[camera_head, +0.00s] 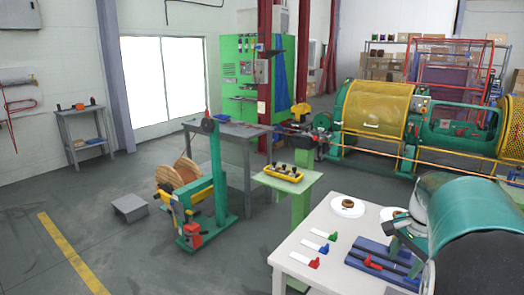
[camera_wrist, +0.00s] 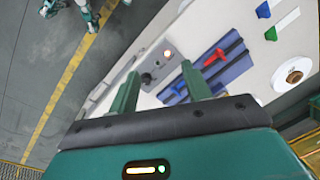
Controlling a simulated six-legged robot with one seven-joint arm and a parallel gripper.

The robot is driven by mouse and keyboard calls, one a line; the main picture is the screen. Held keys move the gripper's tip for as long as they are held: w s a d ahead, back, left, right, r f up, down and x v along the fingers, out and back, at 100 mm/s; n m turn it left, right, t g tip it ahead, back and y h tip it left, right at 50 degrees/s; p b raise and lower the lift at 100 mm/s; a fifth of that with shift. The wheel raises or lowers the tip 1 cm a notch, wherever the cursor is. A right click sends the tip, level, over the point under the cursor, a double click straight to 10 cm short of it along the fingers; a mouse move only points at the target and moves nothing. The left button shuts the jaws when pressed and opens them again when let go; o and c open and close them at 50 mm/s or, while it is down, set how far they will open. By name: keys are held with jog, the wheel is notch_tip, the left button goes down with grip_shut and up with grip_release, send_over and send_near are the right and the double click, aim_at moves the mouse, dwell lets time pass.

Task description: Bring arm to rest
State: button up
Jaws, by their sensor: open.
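My gripper (camera_wrist: 160,88) shows in the wrist view with two green fingers spread apart and nothing between them. It is above a white table, whose top shows in the head view (camera_head: 318,225). A blue tray (camera_wrist: 232,68) with dark grooves lies past the right finger, and a red-handled item (camera_wrist: 214,57) is on it. The tray also shows in the head view (camera_head: 360,262), partly behind my teal arm at the lower right. The fingers look clear of the tray, but the exact height cannot be told.
Red (camera_head: 314,263), green (camera_head: 324,248) and blue (camera_head: 333,237) pieces lie on the table near a white spool (camera_head: 347,207). A green stand holds a yellow tray (camera_head: 283,173). A wooden reel (camera_head: 182,174) and grey step (camera_head: 130,207) stand left.

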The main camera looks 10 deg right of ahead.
jog(key=s+a+r+n+t, duration=0.15)
jog(key=a+n, duration=0.25)
jog(key=a, duration=0.5)
jog(key=s+a+r+n+t, duration=0.1)
jog(key=s+a+r+n, duration=0.3)
jog(key=a, duration=0.6)
jog(key=s+a+f+n+t, duration=0.2)
jog(key=s+a+n, duration=0.3)
jog(key=a+n, duration=0.3)
jog(key=a+f, duration=0.1)
jog(key=a, duration=0.2)
jog(key=shift+s, duration=0.4)
